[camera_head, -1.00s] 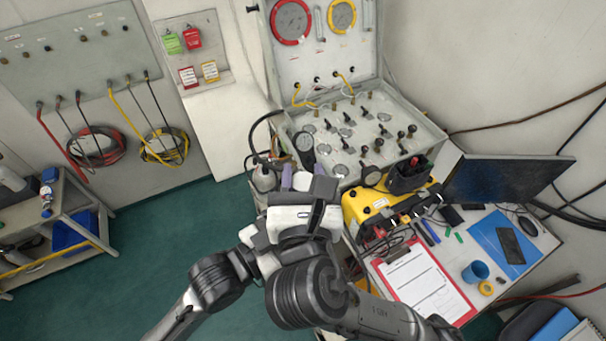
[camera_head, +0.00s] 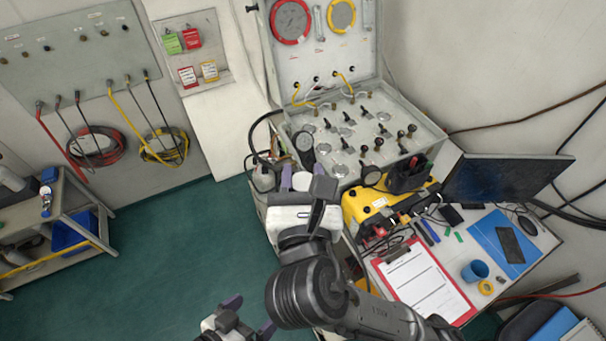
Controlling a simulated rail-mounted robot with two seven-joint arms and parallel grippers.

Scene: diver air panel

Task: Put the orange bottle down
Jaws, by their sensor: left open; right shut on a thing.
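My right gripper (camera_head: 294,181) is over the bench's left end, just in front of the open panel case. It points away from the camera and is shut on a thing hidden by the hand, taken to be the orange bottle. I cannot make out any orange of the bottle, nor whether it touches the bench. My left gripper (camera_head: 250,318) is low at the bottom edge, over the green floor. Its purple-grey fingertips are apart, and I see nothing between them.
The panel case (camera_head: 350,140) with valves and gauges stands behind my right gripper. A grey canister (camera_head: 263,180) is close on its left. A yellow unit (camera_head: 375,203), a red clipboard (camera_head: 465,307), a blue mug (camera_head: 475,271) and a monitor (camera_head: 505,178) crowd the right side.

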